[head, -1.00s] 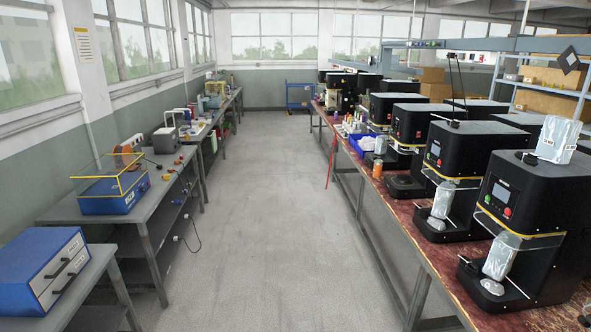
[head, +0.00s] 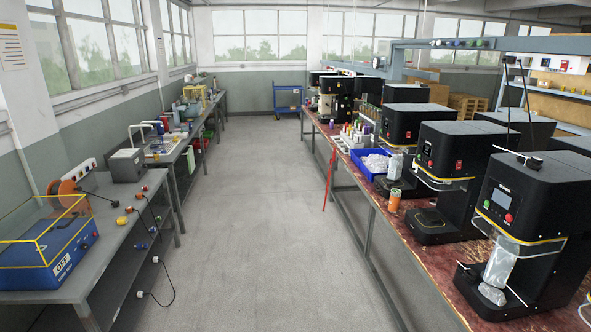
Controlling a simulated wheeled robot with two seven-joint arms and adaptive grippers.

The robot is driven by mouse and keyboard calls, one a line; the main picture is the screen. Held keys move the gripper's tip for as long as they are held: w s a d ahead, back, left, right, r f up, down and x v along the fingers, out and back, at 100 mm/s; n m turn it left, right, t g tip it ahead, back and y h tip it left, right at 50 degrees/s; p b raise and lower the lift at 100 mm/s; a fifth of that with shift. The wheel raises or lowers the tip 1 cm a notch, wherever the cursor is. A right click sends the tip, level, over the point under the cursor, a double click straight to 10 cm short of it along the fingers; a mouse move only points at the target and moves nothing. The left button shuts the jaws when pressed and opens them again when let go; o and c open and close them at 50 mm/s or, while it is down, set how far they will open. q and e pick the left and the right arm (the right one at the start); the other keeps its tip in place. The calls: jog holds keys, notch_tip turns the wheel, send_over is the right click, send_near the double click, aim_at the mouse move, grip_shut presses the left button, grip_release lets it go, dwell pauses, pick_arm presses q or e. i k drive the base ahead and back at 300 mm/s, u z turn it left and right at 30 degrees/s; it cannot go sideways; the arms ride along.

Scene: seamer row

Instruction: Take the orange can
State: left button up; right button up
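The orange can (head: 394,200) stands upright near the front edge of the red-topped bench (head: 408,232) on the right in the head view. It is beside the base of a black seamer machine (head: 447,170) and in front of a blue tray (head: 372,165). Nothing touches the can that I can see. Neither of my grippers shows in the head view.
Black seamers line the right bench, the nearest (head: 527,230) at the lower right. A grey bench (head: 110,240) on the left carries a blue box with a yellow frame (head: 48,250). The grey floor aisle (head: 250,230) between is clear. A blue cart (head: 287,100) stands far back.

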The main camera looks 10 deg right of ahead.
aim_at(394, 199)
jog(key=z, duration=0.25)
jog(key=i, duration=1.9)
jog(key=z, duration=0.95)
jog(key=i, duration=2.05)
jog(key=z, duration=0.5)
